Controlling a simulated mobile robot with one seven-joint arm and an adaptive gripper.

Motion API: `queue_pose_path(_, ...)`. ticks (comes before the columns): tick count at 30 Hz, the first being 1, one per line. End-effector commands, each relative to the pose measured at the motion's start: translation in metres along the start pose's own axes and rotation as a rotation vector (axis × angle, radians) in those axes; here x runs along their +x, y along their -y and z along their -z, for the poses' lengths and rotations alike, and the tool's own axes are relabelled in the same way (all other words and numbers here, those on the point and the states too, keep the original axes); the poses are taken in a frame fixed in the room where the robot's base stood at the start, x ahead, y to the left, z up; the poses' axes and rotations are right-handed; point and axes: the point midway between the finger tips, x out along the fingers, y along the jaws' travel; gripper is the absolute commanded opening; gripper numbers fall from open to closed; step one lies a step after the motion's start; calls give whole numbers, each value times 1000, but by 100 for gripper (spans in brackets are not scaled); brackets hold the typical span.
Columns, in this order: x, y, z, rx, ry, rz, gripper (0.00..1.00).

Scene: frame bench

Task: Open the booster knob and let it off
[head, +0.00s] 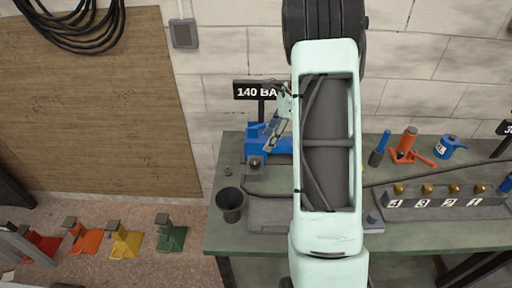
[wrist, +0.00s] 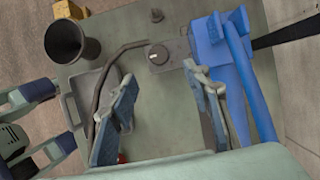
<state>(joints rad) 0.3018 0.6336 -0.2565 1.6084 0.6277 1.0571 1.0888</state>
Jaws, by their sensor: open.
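A round silver knob (wrist: 158,55) with a pale pointer mark sits on a grey plate beside the blue booster (wrist: 216,75) in the wrist view. In the head view the knob (head: 255,163) shows at the front left of the blue booster (head: 265,141), under a "140 BA…" sign partly hidden by my arm. My gripper (wrist: 160,78) is open and empty, its two fingers spread on either side below the knob in the wrist picture. No contact with the knob is visible. In the head view my gripper (head: 271,138) is over the booster, partly covering it.
A dark cup (head: 230,203) stands at the bench's left front; a hose (wrist: 108,66) runs past a metal tray (wrist: 77,108). My arm hides the bench's middle. To the right are an orange jack (head: 408,146), a blue can (head: 449,147) and a numbered block (head: 433,211).

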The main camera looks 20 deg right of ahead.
Motion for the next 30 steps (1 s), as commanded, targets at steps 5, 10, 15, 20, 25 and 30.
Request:
queue_pose_path(5, 20, -3, 0, 17, 8, -9, 44)
queue_pose_path(10, 52, -2, -1, 15, 6, -8, 44)
queue_pose_path(15, 82, -2, 0, 14, 5, -7, 44)
queue_pose_path(20, 101, -2, -1, 11, 5, -5, 44)
queue_pose_path(25, 108, -1, -1, 12, 4, -3, 44)
queue_pose_path(30, 108, -1, -1, 11, 4, -2, 44)
